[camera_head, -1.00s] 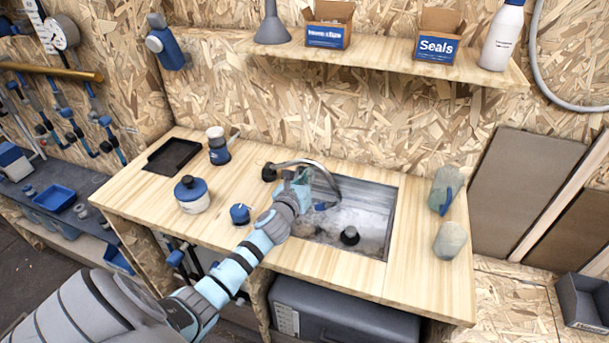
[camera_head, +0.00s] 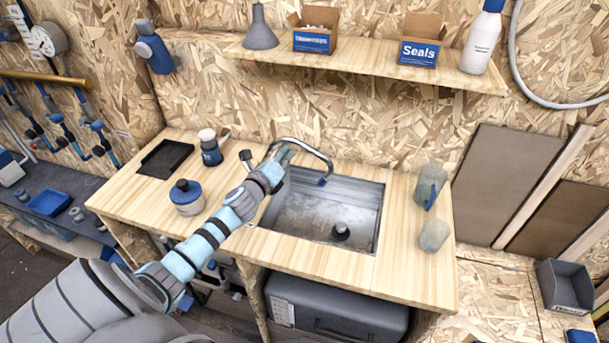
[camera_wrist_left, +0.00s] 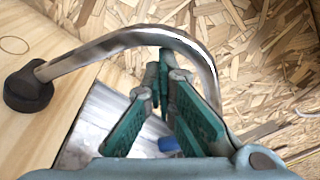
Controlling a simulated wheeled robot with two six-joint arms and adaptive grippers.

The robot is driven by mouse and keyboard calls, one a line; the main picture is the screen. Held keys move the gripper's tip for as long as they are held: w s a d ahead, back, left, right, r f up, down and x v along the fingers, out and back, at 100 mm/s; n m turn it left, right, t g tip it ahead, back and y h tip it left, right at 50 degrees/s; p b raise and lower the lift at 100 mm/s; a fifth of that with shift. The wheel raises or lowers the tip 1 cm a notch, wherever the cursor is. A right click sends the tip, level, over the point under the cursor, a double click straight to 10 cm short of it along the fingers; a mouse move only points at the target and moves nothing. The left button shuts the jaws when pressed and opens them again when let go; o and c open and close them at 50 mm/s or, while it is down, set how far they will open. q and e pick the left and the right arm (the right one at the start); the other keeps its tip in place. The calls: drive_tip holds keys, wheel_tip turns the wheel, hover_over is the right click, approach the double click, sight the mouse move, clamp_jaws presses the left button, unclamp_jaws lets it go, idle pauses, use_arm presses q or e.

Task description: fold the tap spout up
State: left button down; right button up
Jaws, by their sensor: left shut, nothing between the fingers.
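The tap is a curved chrome spout (camera_head: 312,150) with a black base (camera_head: 246,156) at the sink's back left and a blue tip (camera_head: 323,182) over the basin. The spout arches raised above the worktop. My left gripper (camera_head: 287,152) is shut and empty beside the spout, under or against its arch; I cannot tell whether they touch. In the left wrist view the chrome spout (camera_wrist_left: 110,42) runs from its black base (camera_wrist_left: 28,90) over past the teal fingers (camera_wrist_left: 163,75). The right gripper is not in view.
The metal sink (camera_head: 310,215) holds a dark plug. A white jar with a blue lid (camera_head: 187,198), a dark tray (camera_head: 171,158) and a blue-and-white bottle (camera_head: 210,148) stand left. A clear jug (camera_head: 429,185) and a cup (camera_head: 434,235) stand right. A shelf (camera_head: 385,70) is above.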

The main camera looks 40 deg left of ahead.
sight(271, 145)
use_arm(q)
drive_tip(key=a+r+n, duration=0.1)
drive_tip(key=s+a+r+n, duration=0.1)
drive_tip(key=a+n, duration=0.1)
drive_tip(key=shift+s+a+r+b, duration=0.15)
drive_tip(key=shift+a+b, duration=0.1)
drive_tip(key=shift+b, duration=0.15)
drive_tip(key=shift+s+a+r, duration=0.25)
drive_tip(key=shift+a+r, duration=0.05)
drive_tip(key=shift+a, duration=0.4)
